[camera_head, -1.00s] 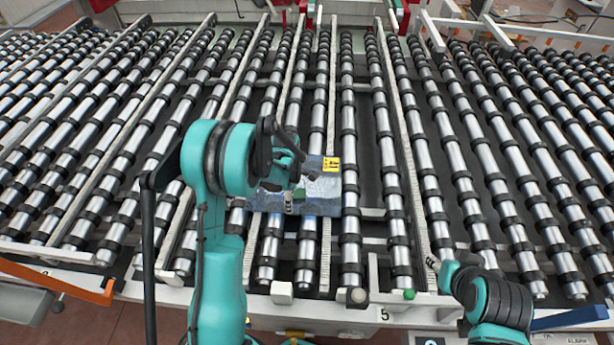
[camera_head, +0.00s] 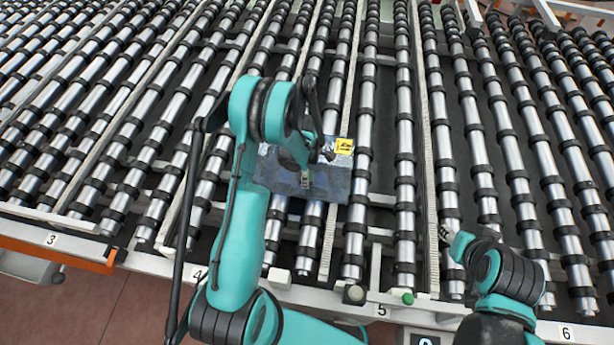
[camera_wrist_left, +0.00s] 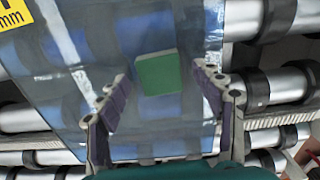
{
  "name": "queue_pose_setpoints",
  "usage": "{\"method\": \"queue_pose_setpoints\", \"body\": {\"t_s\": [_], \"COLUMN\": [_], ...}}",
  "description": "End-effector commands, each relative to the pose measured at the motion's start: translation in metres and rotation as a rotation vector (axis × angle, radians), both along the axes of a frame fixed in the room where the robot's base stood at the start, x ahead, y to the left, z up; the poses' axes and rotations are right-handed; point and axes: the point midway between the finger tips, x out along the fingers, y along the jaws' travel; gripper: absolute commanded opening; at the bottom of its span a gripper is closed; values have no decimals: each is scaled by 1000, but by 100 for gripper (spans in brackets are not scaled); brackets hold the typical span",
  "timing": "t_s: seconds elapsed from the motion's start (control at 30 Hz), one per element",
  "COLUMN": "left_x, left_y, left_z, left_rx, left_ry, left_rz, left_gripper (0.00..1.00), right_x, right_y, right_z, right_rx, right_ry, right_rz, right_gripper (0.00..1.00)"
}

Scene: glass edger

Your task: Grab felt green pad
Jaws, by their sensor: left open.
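The green felt pad (camera_wrist_left: 158,73) is a small square on a bluish glass pane (camera_wrist_left: 185,25) in the left wrist view. My left gripper (camera_wrist_left: 162,85) is open, with one finger on each side of the pad in that picture. I cannot tell the height of the fingertips above the glass. In the head view my left gripper (camera_head: 306,180) is over the glass pane (camera_head: 335,187), and I cannot make out the pad there. My right gripper (camera_head: 446,235) is at the right, away from the pane, too small to read its jaws.
The pane lies on a bed of metal rollers (camera_head: 405,170) with black rings. A yellow label (camera_head: 344,146) is on its upper right corner. Thin light strips run between rollers.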

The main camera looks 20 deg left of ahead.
Motion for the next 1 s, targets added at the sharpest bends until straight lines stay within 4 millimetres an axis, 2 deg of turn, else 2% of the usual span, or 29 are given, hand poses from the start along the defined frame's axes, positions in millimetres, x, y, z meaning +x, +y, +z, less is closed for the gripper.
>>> {"method": "queue_pose_setpoints", "body": {"t_s": [0.23, 0.27, 0.3, 0.4, 0.8, 1.0], "left_x": [0, 0, 0, 0, 0, 0], "left_y": [0, 0, 0, 0, 0, 0], "left_z": [-3, -3, -3, -3, -2, 9], "left_rx": [0, 0, 0, 0, 0, 0], "left_ry": [0, 0, 0, 0, 0, 0], "left_rz": [0, 0, 0, 0, 0, 0], "left_gripper": [67, 65, 54, 32, 30, 30], "right_x": [0, 0, 0, 0, 0, 0], "right_y": [0, 0, 0, 0, 0, 0], "right_z": [0, 0, 0, 0, 0, -1], "right_rx": [0, 0, 0, 0, 0, 0], "right_ry": [0, 0, 0, 0, 0, 0], "right_rz": [0, 0, 0, 0, 0, 0], "right_gripper": [40, 40, 40, 40, 40, 40]}}
